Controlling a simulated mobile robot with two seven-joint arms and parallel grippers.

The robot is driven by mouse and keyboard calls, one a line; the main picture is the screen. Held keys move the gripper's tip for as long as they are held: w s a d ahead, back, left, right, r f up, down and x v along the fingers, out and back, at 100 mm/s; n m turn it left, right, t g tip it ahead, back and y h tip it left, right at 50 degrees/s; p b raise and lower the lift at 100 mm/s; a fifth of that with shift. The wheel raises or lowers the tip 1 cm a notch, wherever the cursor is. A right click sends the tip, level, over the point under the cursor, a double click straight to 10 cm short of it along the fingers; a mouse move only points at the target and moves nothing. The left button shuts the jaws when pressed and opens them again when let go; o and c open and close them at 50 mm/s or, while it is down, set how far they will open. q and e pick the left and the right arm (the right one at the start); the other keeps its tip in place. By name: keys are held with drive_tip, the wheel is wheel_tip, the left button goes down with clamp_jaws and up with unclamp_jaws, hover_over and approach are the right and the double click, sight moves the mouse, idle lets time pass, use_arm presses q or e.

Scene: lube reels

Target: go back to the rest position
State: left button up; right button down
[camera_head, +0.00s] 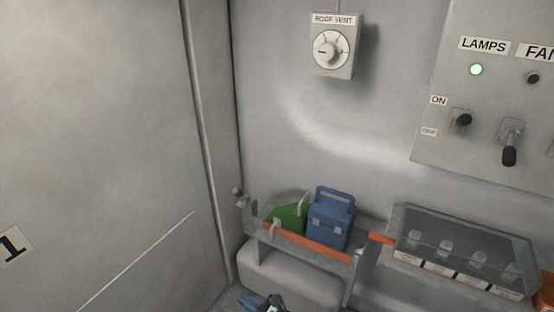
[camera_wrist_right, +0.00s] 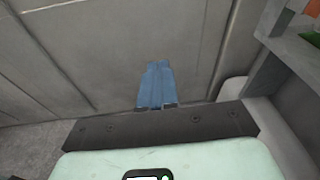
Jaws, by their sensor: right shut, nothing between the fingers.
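My right gripper (camera_head: 248,300) shows at the bottom edge of the head view, low in front of the shelf, and most of it is cut off by the frame. In the right wrist view its blue fingers (camera_wrist_right: 156,86) are together, with nothing between them. They are in front of a plain grey panel. My left gripper is not in the head view.
A shelf with an orange front strip (camera_head: 308,243) holds a green item (camera_head: 287,217) and a blue box (camera_head: 331,222). A clear-lidded case (camera_head: 462,250) is at right. A roof vent dial (camera_head: 331,50) and a switch panel (camera_head: 480,110) are on the wall. A grey door (camera_head: 100,120) fills the left.

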drive_tip(key=s+d+f+n+g+h+p, duration=0.1)
drive_tip(key=s+d+f+n+g+p, duration=0.15)
drive_tip(key=s, duration=0.45)
drive_tip(key=s+d+f+n+g+h+p, duration=0.1)
drive_tip(key=s+d+f+n+g+h, duration=0.2)
drive_tip(key=s, duration=0.4)
drive_tip(key=s+d+f+n+g+p, duration=0.25)
drive_tip(key=s+f+g, duration=0.2)
drive_tip(key=s, duration=0.25)
use_arm(q)
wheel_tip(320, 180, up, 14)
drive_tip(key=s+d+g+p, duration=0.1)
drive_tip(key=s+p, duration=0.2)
drive_tip(key=p, duration=0.4)
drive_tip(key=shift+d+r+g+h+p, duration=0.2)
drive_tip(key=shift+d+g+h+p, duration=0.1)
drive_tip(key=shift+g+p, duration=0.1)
use_arm(e)
drive_tip(key=s+d+r+n+h, duration=0.1)
drive_tip(key=s+d+n+h, duration=0.4)
drive_tip(key=s+d+n, duration=0.6)
drive_tip(key=s+d, duration=0.2)
drive_tip(key=shift+d+r+n, duration=0.3)
drive_tip(key=shift+d, duration=0.1)
